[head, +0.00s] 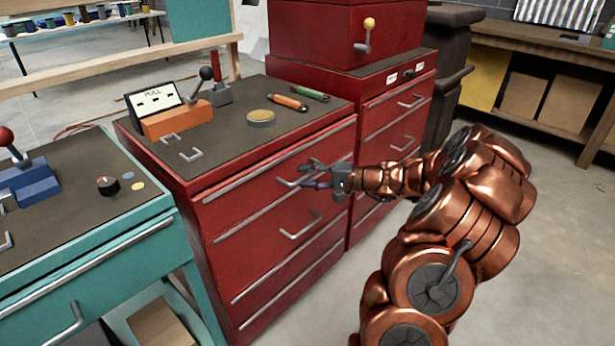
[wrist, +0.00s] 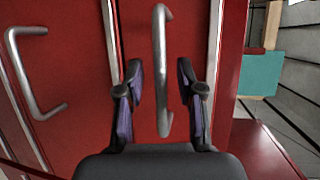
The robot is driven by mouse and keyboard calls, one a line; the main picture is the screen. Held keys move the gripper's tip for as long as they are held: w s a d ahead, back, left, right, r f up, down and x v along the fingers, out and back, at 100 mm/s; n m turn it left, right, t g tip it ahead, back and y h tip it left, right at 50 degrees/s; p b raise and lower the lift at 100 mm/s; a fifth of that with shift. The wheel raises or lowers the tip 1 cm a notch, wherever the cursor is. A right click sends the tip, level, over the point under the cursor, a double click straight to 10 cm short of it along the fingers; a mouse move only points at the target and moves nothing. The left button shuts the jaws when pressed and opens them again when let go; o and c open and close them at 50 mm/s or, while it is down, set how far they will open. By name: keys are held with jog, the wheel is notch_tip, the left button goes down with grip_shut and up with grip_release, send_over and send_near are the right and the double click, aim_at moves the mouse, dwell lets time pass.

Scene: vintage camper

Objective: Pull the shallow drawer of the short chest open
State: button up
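The short red chest (head: 165,165) stands in the middle of the head view, with a dark top. Its shallow top drawer (head: 243,200) looks flush with the front. The drawer's metal bar handle (wrist: 160,45) runs upright between my fingers in the wrist view; in the head view it is partly hidden by my gripper (head: 306,177). My gripper (wrist: 160,72) is open, with one dark finger on each side of the handle and gaps between. A second handle (wrist: 28,75), on a neighbouring drawer, shows at left in the wrist view.
A taller red chest (head: 390,125) stands right beside the short one. A teal bench (head: 85,270) is at left. The floor (head: 560,230) at right is clear.

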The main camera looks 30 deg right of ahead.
jog(key=shift+w+a, duration=0.1)
jog(key=shift+w, duration=0.1)
grip_shut()
dwell(0.6)
